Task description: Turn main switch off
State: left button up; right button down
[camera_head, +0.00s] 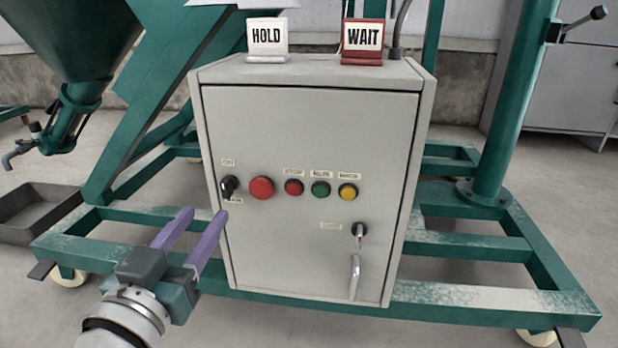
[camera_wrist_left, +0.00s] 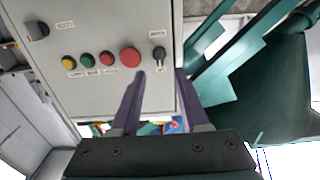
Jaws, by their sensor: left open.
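The main switch (camera_head: 229,187) is a small black rotary knob at the left edge of the grey control box door. An ON label is above it and another label below is partly hidden. I cannot tell its exact setting. My left gripper (camera_head: 203,214) is open, its two purple fingers reaching toward the box just below and left of the knob, with nothing between them. In the left wrist view the knob (camera_wrist_left: 159,53) lies just beyond the gap between the fingertips (camera_wrist_left: 160,72), apparently apart from them. My right gripper is not in view.
A red button (camera_head: 261,188) is right beside the switch, then smaller red, green and yellow buttons. HOLD (camera_head: 267,36) and WAIT (camera_head: 363,38) signs stand on the box. Green frame beams surround it.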

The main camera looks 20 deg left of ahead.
aim_at(224, 190)
pick_arm(q)
jog(key=b+x, duration=0.2)
jog(key=x, duration=0.4)
jog(key=shift+w+f, duration=0.1)
jog(key=shift+w+b, duration=0.3)
jog(key=shift+w, duration=0.05)
jog(key=shift+c, duration=0.2)
grip_shut()
